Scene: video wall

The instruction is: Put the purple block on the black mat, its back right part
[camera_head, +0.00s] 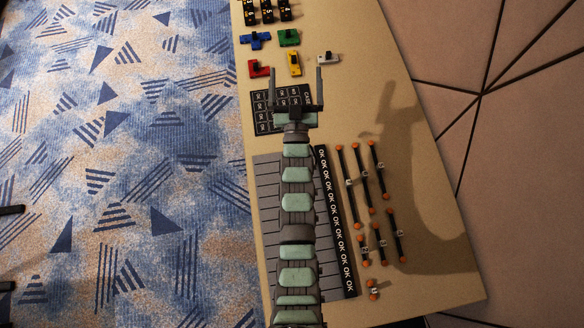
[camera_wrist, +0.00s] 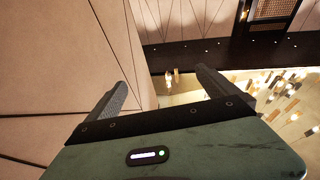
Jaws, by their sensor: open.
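I cannot make out a purple block in either view. Small coloured blocks lie at the top of the table in the head view: a blue one (camera_head: 255,40), a green one (camera_head: 289,37), a red one (camera_head: 259,69), a yellow one (camera_head: 295,63) and a white one (camera_head: 328,58). A black mat with a lettered grid (camera_head: 262,126) lies below them, partly hidden by my gripper. My gripper (camera_head: 295,69) is open over the mat's upper right in the picture, its fingers wide apart. The wrist view shows the open fingers (camera_wrist: 161,78) with nothing between them.
Dark numbered blocks (camera_head: 267,11) stand at the table's top edge. A grey slotted panel with an OK strip (camera_head: 336,221) lies under my arm. Several black rods with orange ends (camera_head: 357,187) lie to its right. The tan table (camera_head: 440,275) is bare along its right side.

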